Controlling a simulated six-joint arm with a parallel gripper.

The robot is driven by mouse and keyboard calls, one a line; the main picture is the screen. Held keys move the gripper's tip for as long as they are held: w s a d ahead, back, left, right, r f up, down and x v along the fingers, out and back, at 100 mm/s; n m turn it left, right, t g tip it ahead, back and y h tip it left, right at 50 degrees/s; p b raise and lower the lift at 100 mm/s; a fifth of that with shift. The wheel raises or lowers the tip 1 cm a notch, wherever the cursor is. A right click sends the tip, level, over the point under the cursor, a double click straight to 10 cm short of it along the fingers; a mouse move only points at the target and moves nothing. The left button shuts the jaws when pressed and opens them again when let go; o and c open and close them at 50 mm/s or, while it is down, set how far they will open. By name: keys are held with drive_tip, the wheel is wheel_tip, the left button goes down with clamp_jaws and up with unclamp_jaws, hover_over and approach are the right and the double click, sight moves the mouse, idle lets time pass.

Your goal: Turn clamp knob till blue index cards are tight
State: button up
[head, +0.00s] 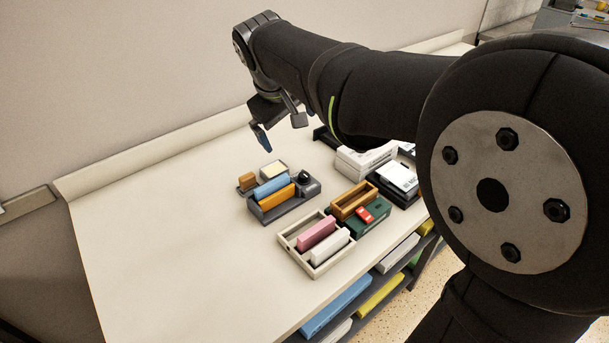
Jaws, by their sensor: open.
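The blue index cards (271,186) stand as a block in a dark grey clamp tray (283,209), beside an orange block (278,197). A round black clamp knob (304,177) sits at the tray's right end. From this view I cannot tell whether the cards are tight. My gripper (281,133) is open and empty, in the air above and behind the tray, apart from the knob. One finger's tip looks blue.
A brown block (247,181) and a cream-topped box (273,169) sit behind the tray. In front is a pale tray (312,271) with pink and white blocks. To the right are a green box (371,220) and white boxes (362,162). The table's left side is clear.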

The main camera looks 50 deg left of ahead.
drive_tip(key=shift+v, duration=1.2)
drive_tip(key=shift+c, duration=0.4)
